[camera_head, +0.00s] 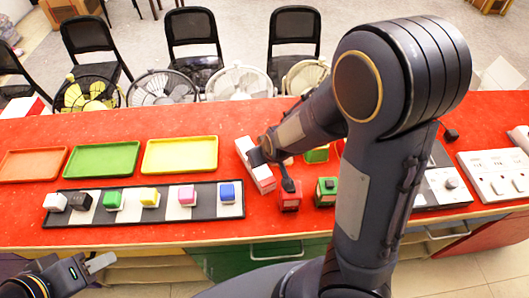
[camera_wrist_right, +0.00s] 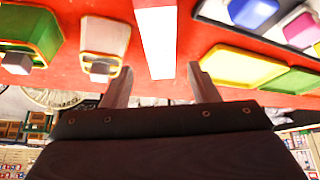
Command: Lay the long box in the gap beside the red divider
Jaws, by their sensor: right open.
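The long white box (camera_head: 262,178) lies on the red tabletop right of the yellow tray, running from back to front. In the right wrist view the box (camera_wrist_right: 157,40) stands out as a pale strip. My right gripper (camera_head: 270,160) is over its right side in the head view. In the wrist view the open right gripper (camera_wrist_right: 162,82) has a finger on each side of the line of the box, with nothing held. My left gripper (camera_head: 98,264) is low at the left, away from the table; its finger gap is unclear. I cannot make out a red divider or the gap.
Orange, green and yellow trays (camera_head: 180,154) lie at the left. Switch panels (camera_head: 497,174) are at the right. Fans and chairs stand behind.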

